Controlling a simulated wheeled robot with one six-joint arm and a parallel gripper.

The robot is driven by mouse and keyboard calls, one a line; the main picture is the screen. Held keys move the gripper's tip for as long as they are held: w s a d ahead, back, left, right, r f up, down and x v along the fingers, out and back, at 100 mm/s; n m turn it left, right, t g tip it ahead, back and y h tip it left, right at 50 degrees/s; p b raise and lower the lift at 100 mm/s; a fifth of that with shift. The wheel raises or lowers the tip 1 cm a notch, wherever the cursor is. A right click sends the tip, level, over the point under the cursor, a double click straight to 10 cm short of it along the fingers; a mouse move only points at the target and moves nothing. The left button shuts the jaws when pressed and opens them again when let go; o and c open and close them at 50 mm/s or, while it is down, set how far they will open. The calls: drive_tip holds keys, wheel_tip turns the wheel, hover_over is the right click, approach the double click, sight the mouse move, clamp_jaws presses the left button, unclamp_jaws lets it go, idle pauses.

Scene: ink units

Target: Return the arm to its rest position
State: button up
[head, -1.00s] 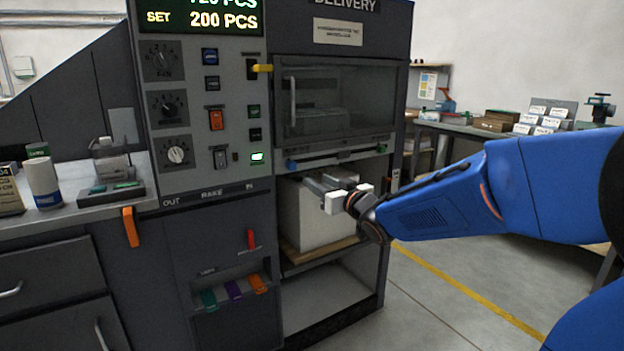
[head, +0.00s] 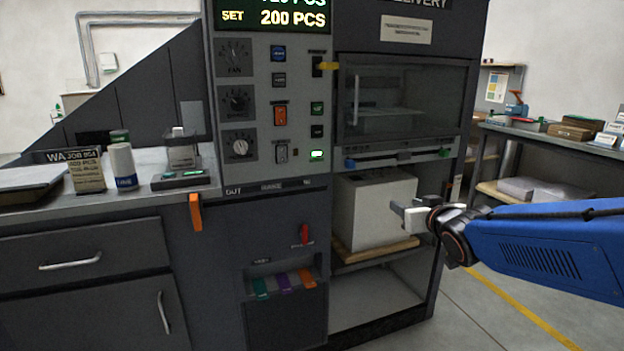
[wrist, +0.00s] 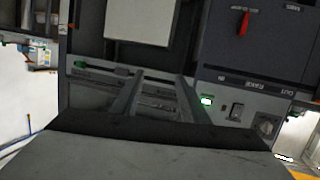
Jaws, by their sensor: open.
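My blue arm (head: 555,245) reaches in from the right in the head view. My gripper (head: 402,212) is at its end, in front of the delivery machine (head: 385,258) and to the right of a white block (head: 372,210) in the open lower bay. It is open, and I see nothing between its fingers. In the wrist view the gripper's two grey fingers (wrist: 150,100) point toward the machine's front, which appears upside down. The white block also shows there (wrist: 140,20).
A counter (head: 140,205) with a small white bottle (head: 123,166) and a card stand (head: 86,172) is on the left. An orange handle (head: 195,212) hangs at the counter's edge. A workbench (head: 560,140) with boxes stands at the back right. Floor at the right is clear.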

drive_tip(key=s+f+g, duration=0.3)
drive_tip(key=s+f, duration=0.1)
drive_tip(key=s, duration=0.6)
drive_tip(key=s+d+f+m+g+h, duration=0.1)
drive_tip(key=s+f+g, duration=0.3)
drive_tip(key=s, duration=0.7)
drive_tip(key=s+f+g, duration=0.3)
drive_tip(key=s+f, duration=0.3)
drive_tip(key=s, duration=0.5)
drive_tip(key=shift+d, duration=0.2)
